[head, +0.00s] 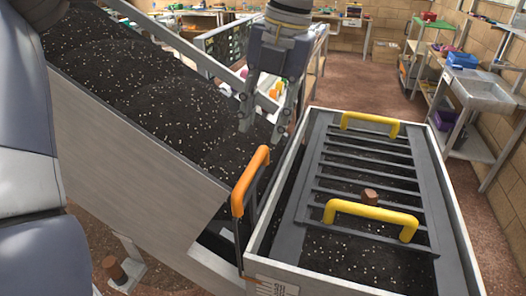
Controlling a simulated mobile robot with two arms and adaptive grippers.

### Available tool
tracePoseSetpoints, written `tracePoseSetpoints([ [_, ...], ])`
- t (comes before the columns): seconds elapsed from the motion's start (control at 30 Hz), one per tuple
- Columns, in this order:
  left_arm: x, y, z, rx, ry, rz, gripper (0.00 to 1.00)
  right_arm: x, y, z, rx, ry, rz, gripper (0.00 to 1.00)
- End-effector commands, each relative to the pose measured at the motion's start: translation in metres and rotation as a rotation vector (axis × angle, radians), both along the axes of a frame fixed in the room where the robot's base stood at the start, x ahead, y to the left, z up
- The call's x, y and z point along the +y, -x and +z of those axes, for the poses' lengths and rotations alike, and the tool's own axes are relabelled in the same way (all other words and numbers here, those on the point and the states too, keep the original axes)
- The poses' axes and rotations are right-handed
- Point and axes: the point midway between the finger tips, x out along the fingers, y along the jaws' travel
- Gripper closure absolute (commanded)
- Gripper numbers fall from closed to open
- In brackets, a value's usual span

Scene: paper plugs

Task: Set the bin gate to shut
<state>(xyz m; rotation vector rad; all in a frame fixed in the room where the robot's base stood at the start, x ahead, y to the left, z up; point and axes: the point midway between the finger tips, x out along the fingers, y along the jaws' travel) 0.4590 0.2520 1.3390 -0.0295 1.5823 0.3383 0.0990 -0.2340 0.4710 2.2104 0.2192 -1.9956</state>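The sloped bin (125,150) on the left is heaped with dark, white-flecked soil. At its lower right end is the bin gate, with an upright orange handle (250,182) and a dark plate beneath it. I cannot tell for sure whether the gate is open or shut. My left gripper (261,132) points down from the top, above and behind the orange handle. Its fingers are spread, with nothing between them and apart from the handle. My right gripper is not in view.
A soil-filled box (453,255) stands right of the gate, holding a dark slatted frame with two yellow handles (370,216). Open floor lies behind.

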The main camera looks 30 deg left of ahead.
Motion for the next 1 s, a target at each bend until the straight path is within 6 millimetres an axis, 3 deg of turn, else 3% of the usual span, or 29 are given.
tracePoseSetpoints([
  [0.23, 0.008, 0.003, -0.039, 0.005, -0.003, -0.001, 0.62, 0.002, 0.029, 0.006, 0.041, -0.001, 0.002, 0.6],
  [0.37, 0.013, 0.005, -0.062, 0.006, -0.001, -0.001, 0.62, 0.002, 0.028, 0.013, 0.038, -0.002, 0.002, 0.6],
  [0.5, 0.017, 0.005, -0.083, 0.005, -0.001, -0.001, 0.62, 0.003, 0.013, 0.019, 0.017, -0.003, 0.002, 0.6],
  [0.7, 0.019, 0.006, -0.097, 0.002, 0.001, -0.001, 0.62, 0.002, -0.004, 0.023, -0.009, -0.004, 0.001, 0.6],
  [0.97, 0.019, 0.006, -0.099, 0.001, 0.001, -0.001, 0.62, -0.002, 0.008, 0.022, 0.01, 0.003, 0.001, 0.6],
  [1.0, 0.019, 0.006, -0.099, 0.001, 0.001, -0.001, 0.69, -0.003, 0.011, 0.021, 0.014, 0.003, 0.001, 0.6],
])
